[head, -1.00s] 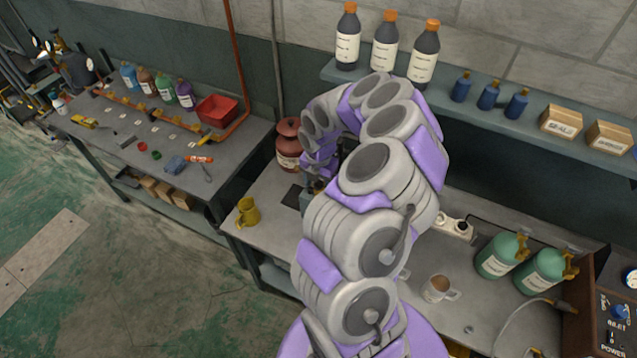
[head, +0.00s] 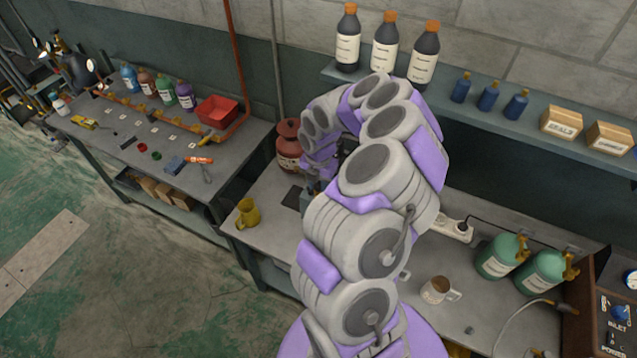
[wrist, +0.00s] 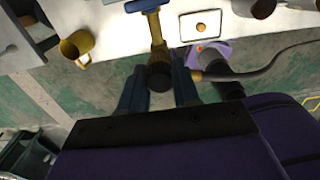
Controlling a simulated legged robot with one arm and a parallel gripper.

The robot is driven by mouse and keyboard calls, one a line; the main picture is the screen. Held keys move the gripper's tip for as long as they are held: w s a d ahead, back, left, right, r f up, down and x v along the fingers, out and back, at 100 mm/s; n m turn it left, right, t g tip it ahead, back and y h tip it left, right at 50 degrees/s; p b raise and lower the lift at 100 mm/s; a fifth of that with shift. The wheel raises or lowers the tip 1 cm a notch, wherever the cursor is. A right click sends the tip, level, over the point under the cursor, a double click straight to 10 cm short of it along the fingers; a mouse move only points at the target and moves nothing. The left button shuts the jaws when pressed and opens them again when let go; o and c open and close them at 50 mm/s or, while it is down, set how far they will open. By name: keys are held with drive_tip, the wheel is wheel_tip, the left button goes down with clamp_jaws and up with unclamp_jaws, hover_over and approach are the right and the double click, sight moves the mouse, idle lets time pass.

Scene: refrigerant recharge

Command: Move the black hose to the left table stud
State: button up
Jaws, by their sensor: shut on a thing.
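In the wrist view my gripper (wrist: 160,86) is shut on a black round fitting (wrist: 158,76), the apparent end of the black hose. The dark hose (wrist: 275,66) runs in from the right to a brass ferrule (wrist: 198,75) beside the right finger, which hides the join. A brass stem (wrist: 154,28) with a blue handle (wrist: 146,5) lines up with the fitting; I cannot tell if they touch. A white square plate (wrist: 200,24) with a small orange-brown centre lies to its right; I cannot tell if it bears a stud.
A yellow mug (head: 247,213) stands near the bench's front edge, also in the wrist view (wrist: 76,46). A red-brown canister (head: 289,147) stands behind. A cup (head: 437,289) and green cylinders (head: 499,256) are right. The left table (head: 110,150) holds bottles and a red bin (head: 217,112).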

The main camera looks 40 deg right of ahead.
drive_tip(key=n+p, duration=0.1)
drive_tip(key=n, duration=0.1)
drive_tip(key=shift+r+n+p, duration=0.1)
drive_tip(key=shift+n+p, duration=0.25)
drive_tip(key=shift+n, duration=0.55)
drive_tip(key=shift+p, duration=0.3)
drive_tip(key=shift+n+p, duration=1)
drive_tip(key=shift+n, duration=0.8)
drive_tip(key=shift+w, duration=0.1)
